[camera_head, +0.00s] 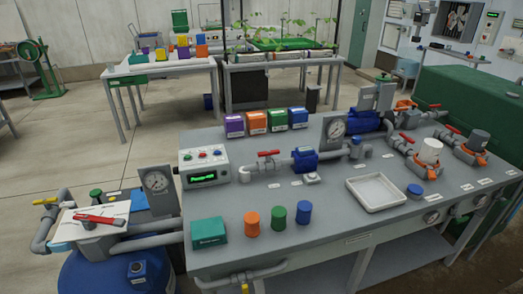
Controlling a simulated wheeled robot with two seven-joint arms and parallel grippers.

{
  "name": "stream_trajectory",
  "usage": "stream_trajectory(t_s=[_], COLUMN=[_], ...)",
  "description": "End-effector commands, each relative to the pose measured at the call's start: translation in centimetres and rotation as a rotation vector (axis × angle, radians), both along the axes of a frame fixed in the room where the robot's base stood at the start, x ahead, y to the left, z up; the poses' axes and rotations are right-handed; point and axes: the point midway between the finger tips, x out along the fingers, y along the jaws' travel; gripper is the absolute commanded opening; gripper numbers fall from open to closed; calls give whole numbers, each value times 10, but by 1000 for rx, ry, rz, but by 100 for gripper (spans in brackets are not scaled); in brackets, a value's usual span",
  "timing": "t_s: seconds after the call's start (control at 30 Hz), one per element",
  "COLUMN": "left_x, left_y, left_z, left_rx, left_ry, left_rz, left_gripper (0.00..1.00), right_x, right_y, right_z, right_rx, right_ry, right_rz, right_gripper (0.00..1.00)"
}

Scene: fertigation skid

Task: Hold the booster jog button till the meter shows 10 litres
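A grey control box (204,166) stands at the back left of the grey skid table. It has a lit green display (203,177), whose digits are too small to read, and a row of small coloured buttons above it. A small dark blue box with a round top (137,268) sits on the blue tank at the lower left. A small grey box (311,178) lies on the table in front of a blue pipe fitting (305,161). I cannot tell which of these is the booster jog button or the meter. Neither of my grippers is in view.
A white tray (375,192), a teal box (208,232) and orange, green and blue cylinders (278,218) stand on the skid table (330,220). Red-handled valves line the pipes. Open floor (60,140) lies behind left.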

Motion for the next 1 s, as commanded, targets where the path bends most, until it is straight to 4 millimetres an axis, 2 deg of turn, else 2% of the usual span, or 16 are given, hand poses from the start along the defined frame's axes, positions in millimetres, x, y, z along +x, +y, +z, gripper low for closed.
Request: stream_trajectory(t_s=[0.4,0.47,0.6,1.0], left_x=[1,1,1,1], left_y=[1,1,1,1], left_z=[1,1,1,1], left_rx=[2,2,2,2], left_ry=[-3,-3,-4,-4], left_rz=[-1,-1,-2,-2], left_gripper=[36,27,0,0], right_x=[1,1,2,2], right_y=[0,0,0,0], right_z=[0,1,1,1], right_rx=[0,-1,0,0], right_ry=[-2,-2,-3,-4], right_rz=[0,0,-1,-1], right_gripper=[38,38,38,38])
